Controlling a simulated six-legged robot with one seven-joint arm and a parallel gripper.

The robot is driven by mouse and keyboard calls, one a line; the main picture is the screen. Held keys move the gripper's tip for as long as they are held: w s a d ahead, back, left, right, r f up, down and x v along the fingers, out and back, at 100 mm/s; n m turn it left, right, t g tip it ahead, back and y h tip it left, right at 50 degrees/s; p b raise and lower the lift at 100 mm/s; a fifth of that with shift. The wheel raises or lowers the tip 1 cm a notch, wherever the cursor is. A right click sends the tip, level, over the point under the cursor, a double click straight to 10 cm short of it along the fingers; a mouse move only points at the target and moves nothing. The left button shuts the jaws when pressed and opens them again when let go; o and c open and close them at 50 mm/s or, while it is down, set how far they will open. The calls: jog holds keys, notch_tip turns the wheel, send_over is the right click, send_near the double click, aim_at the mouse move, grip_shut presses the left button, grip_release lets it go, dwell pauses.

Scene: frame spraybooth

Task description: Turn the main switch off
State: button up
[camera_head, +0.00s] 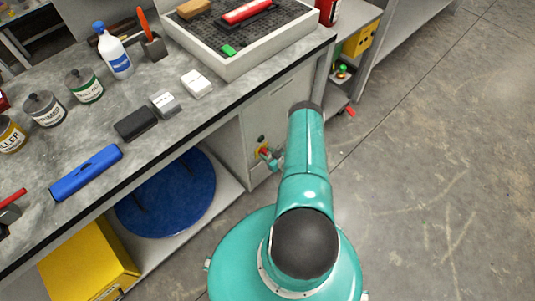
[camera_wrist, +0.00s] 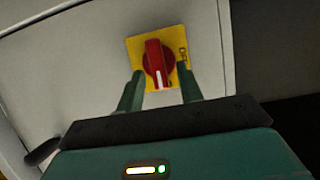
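The main switch is a red rotary knob (camera_wrist: 154,58) on a yellow plate (camera_wrist: 134,47), fixed to a pale grey cabinet panel. The knob stands near upright in the wrist view, with a white mark at its lower end. Lettering that looks like OFF is at the plate's right edge. My gripper (camera_wrist: 162,80) is open, one green finger on each side of the knob's lower part; I cannot tell whether they touch it. In the head view, my gripper (camera_head: 273,158) is at the cabinet front, partly covering the switch's yellow plate (camera_head: 260,153).
A workbench (camera_head: 215,103) with cans, a spray bottle (camera_head: 115,56) and a blue tool (camera_head: 87,172) overhangs the cabinet. A blue round lid (camera_head: 180,195) and yellow box (camera_head: 90,265) sit on the lower shelf. The floor (camera_head: 430,170) at right is clear.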

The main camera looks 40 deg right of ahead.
grip_shut()
jog(key=shift+a+n+h, duration=0.45)
jog(key=shift+n+h, duration=0.45)
jog(key=shift+n, duration=0.3)
jog(key=n, duration=0.1)
jog(key=n+h, duration=0.2)
jog(key=shift+a+f+t, duration=0.3)
jog(key=shift+a, duration=0.1)
jog(key=shift+a+f+n+t+h, duration=0.15)
jog(key=shift+n+t+h, duration=0.25)
jog(key=shift+n, duration=0.7)
jog(key=shift+f+n+t+h, duration=0.3)
jog(key=shift+n+h, duration=0.25)
jog(key=shift+n, duration=0.55)
jog(key=shift+a+f+n+t+h, duration=0.1)
jog(key=shift+f+n+t+h, duration=0.25)
jog(key=shift+n, duration=0.75)
jog(key=shift+r, duration=0.15)
